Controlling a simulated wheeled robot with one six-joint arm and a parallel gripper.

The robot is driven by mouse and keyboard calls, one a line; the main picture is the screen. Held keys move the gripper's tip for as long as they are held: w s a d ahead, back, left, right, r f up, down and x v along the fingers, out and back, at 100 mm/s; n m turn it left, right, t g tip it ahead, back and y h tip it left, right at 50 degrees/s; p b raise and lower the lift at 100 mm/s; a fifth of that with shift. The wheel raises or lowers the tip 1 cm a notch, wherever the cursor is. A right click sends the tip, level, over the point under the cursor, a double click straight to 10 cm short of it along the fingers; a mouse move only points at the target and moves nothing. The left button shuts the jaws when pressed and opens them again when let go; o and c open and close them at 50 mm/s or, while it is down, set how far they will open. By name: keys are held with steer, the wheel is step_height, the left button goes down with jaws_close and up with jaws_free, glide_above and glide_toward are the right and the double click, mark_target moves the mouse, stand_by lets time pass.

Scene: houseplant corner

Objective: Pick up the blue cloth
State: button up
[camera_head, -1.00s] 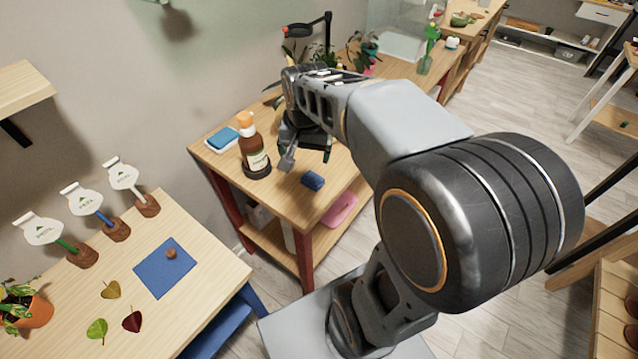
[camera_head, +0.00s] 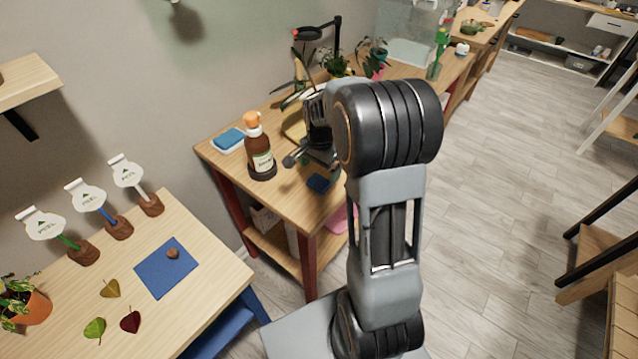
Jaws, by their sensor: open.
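A small folded dark blue cloth (camera_head: 319,183) lies on the wooden bench near its front edge, in the shade of my arm. My gripper (camera_head: 303,163) is open and hangs above the bench, just behind and to the left of this cloth. One finger shows clearly at its left; the other is partly hidden by the gripper's own body. I see nothing between the fingers. I cannot tell how high the fingertips are above the bench.
A brown bottle with an orange cap (camera_head: 258,150) stands close left of my gripper. A light blue pad on a white dish (camera_head: 229,141) lies farther left. Plants and a lamp (camera_head: 310,33) stand behind. A flat blue mat (camera_head: 160,285) bearing a small brown object lies on the nearer table.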

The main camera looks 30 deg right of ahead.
mark_target(319, 180)
steer(key=shift+a+f+p, duration=0.15)
steer(key=shift+f, duration=1.2)
steer(key=shift+a+f+p, duration=0.1)
steer(key=shift+f+p, duration=0.05)
steer(key=shift+f, duration=1.2)
steer(key=shift+c, duration=0.2)
steer(key=c, duration=1)
steer(key=shift+c, duration=0.2)
steer(key=shift+r, duration=0.1)
steer(key=shift+r, duration=0.65)
steer(key=s+d+r+b, duration=0.1)
steer(key=s+r+b, duration=0.1)
steer(key=s+r, duration=0.9)
steer(key=s, duration=0.3)
steer(key=shift+d+r, duration=0.25)
steer(key=shift+d, duration=0.1)
